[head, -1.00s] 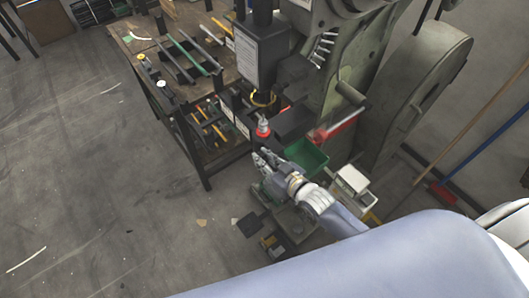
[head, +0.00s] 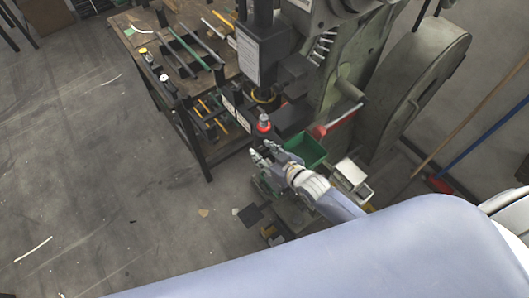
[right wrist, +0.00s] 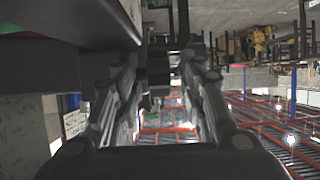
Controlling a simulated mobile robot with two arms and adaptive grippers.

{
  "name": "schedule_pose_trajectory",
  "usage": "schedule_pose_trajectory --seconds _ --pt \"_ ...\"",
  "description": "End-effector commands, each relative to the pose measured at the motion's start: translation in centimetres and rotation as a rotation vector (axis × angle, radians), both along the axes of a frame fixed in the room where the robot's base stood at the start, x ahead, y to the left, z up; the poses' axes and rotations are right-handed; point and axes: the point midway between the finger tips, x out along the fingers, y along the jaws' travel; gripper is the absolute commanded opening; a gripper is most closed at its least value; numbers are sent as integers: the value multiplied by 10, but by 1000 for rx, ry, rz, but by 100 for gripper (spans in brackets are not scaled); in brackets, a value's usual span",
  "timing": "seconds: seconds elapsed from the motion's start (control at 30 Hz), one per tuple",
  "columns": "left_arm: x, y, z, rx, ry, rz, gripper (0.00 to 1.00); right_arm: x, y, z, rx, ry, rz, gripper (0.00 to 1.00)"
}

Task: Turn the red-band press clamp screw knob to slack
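The large grey-green press (head: 345,75) stands at the upper middle of the head view. A small knob with a grey top and red lower part (head: 263,123) sits at the front of its dark lower housing; I take it for the clamp screw knob, but no label is readable. My right gripper (head: 262,152) is just below this knob in the picture, apart from it. In the right wrist view its two fingers (right wrist: 160,75) stand apart with a gap between them and nothing clearly held. The knob cannot be made out in that view. My left gripper is out of view.
A workbench (head: 160,62) with rods and small parts stands left of the press. A green bin (head: 305,148) and a white box (head: 350,172) are close right of my right gripper. A red-ended bar (head: 335,122) juts above the bin. Open floor lies to the left.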

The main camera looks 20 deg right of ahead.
Motion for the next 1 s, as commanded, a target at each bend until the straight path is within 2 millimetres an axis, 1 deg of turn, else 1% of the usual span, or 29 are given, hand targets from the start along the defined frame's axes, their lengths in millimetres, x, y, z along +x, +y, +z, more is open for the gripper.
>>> schedule_pose_trajectory --seconds 0.17,0.27,0.37,0.7,0.83,1.0 --pt "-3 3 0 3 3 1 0 -3 -1 0 0 1 0 38" --pt "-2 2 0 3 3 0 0 -9 -3 4 0 0 0 38" --pt "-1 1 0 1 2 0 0 -22 -8 9 -1 2 0 38" --pt "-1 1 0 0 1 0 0 -76 -28 37 -1 3 1 38" --pt "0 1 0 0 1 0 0 -90 -33 45 0 2 0 38" --pt "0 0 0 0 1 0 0 -100 -36 50 0 1 0 38"
